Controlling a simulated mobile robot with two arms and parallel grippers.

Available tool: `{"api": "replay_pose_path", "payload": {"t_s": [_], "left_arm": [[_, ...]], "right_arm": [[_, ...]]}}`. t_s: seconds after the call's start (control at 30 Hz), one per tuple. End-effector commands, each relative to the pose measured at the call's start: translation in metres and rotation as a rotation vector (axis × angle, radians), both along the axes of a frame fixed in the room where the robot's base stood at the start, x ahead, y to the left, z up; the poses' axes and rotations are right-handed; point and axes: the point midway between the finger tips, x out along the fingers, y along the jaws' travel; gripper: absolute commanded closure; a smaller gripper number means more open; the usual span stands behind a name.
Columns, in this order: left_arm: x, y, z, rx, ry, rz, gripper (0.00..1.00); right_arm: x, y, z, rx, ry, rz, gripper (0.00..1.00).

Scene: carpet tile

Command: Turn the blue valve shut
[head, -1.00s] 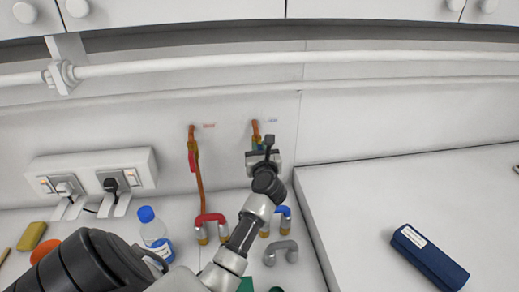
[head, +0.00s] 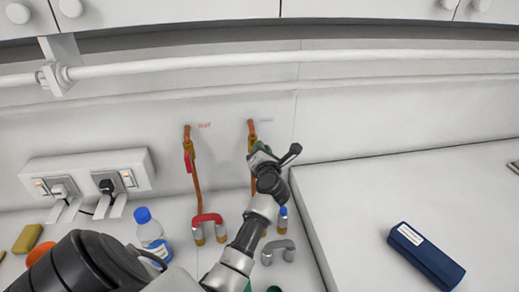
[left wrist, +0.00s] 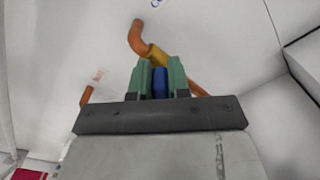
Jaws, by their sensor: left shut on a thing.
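The blue valve sits on the right copper pipe (head: 252,130) on the back wall; my gripper hides its handle in the head view. In the left wrist view the blue handle (left wrist: 160,82) is between my green fingertips, in line with the yellow valve body (left wrist: 157,54). My left gripper (head: 260,150) is shut on this handle, and its wrist is tilted to the right. The red valve handle (head: 188,160) is on the left copper pipe (head: 198,182), apart from my gripper. My right gripper is not in view.
A red U-shaped piece (head: 209,219), a grey one (head: 279,248) and a bottle with a blue cap (head: 151,235) stand below. Power sockets (head: 88,178) are at left. A raised white surface (head: 350,205) with a dark blue case (head: 427,254) is at right.

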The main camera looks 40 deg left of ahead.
Motion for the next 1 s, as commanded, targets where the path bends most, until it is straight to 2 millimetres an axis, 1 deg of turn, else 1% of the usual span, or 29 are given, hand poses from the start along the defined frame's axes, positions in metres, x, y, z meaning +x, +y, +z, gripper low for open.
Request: {"api": "replay_pose_path", "payload": {"t_s": [0.6,0.8,1.0], "left_arm": [[0.007,-0.007,-0.016,0.353,0.449,-0.003,1.00],[0.007,-0.007,-0.019,0.440,0.557,-0.002,1.00],[0.007,-0.007,-0.022,0.496,0.629,-0.004,1.00]], "right_arm": [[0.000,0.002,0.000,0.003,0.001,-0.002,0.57],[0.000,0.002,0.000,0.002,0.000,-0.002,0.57],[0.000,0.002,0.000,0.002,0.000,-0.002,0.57]]}}
